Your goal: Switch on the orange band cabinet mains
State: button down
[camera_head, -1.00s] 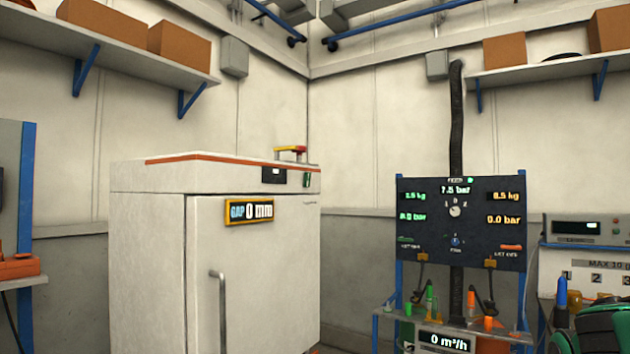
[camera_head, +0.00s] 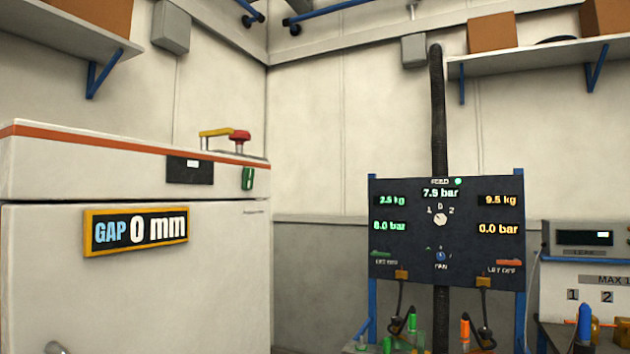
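The orange band cabinet (camera_head: 120,300) fills the left of the head view, white with an orange stripe along its top panel. Its door looks closed, and a sign (camera_head: 136,231) on it reads "GAP 0 mm". On the top panel are a small dark display (camera_head: 190,170) and a green switch (camera_head: 248,179) near the right corner. I cannot tell the switch's position. A red mushroom button (camera_head: 240,139) with a yellow part beside it stands on top. The door handle (camera_head: 58,348) only just shows at the bottom edge. My gripper is not in view.
A dark gauge panel (camera_head: 446,258) with a central dial stands right of the cabinet, with green and orange items below it. A grey instrument (camera_head: 585,238) is at the far right. Wall shelves (camera_head: 540,58) with boxes hang above. Wall space between cabinet and panel is clear.

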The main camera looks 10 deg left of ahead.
aim_at(248, 176)
jog(key=u, duration=0.15)
jog(key=i, duration=1.05)
jog(key=u, duration=0.45)
